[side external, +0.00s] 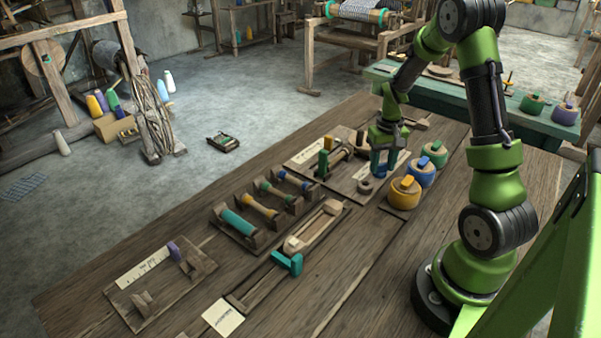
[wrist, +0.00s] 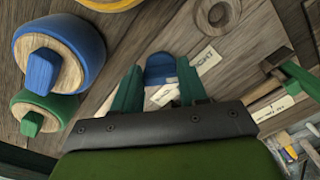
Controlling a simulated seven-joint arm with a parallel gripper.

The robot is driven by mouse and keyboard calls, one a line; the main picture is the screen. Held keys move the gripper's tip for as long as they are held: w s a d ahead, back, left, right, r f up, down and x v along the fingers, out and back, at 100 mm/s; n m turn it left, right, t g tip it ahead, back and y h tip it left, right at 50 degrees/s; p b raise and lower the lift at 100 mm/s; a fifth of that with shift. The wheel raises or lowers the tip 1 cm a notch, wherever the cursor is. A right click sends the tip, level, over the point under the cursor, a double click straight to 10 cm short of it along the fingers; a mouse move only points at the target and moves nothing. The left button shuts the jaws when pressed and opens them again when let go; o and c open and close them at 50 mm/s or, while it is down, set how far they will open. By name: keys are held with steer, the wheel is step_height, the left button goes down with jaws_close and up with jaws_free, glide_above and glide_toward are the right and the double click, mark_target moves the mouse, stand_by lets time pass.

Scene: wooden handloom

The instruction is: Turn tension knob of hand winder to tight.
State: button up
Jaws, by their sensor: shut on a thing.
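The blue tension knob (wrist: 160,70) sits on a wooden board between my gripper's fingertips in the wrist view. My gripper (side external: 384,166) points down with its teal fingers shut around the knob, which is mostly hidden by them in the side view. A paper label (wrist: 206,60) reading "TIGHT" lies just right of the knob, and another label (wrist: 163,95) lies partly hidden between the fingers. I cannot tell exactly where the knob points. The hand winder's board (side external: 345,185) carries a green-handled part (side external: 323,164) left of my gripper.
Yellow (side external: 404,192), blue (side external: 421,172) and green (side external: 435,154) lidded round pots stand close to the right of my gripper. A rack of several bobbins (side external: 250,222) and a wooden shuttle (side external: 318,228) lie to the left. The near table front is mostly clear.

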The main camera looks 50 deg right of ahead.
mark_target(382, 166)
steer(key=o, duration=1.1)
steer(key=shift+c, duration=0.2)
steer(key=shift+r, duration=0.15)
step_height(382, 166, up, 17)
